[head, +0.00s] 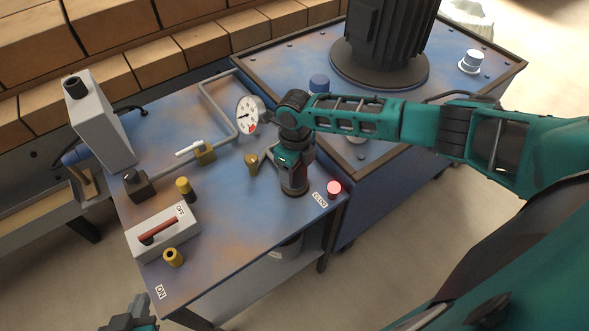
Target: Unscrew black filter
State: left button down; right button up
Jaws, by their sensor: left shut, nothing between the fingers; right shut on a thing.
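My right gripper (293,180) points straight down at the right part of the blue bench top, between the pressure gauge and the red light. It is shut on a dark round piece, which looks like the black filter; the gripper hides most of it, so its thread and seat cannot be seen. My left gripper (130,318) is at the bottom left edge, partly cut off, in front of the bench. It is shut and empty, well apart from the filter.
The worn blue bench (225,215) carries a gauge (247,115), a white-handled valve (203,152), brass fittings, a red-lever switch box (160,232) and a glowing red light (334,188) by a CLOG label. A grey box (98,120) stands left. A black motor (382,45) stands behind.

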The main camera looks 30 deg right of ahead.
pick_arm(q)
jog(key=shift+f+b, duration=1.3)
jog(key=shift+f, duration=0.2)
pick_arm(e)
jog(key=shift+w+n, duration=0.1)
jog(key=shift+n, duration=0.3)
jog(key=o, duration=1.2)
jog(key=shift+o, duration=0.2)
notch_tip(320, 180, up, 13)
jog(key=shift+p, duration=0.95)
pick_arm(q)
jog(key=shift+s+a+r, duration=0.1)
jog(key=shift+a+r, duration=0.05)
jog(key=shift+r, duration=0.65)
pick_arm(e)
jog(key=shift+c, duration=0.3)
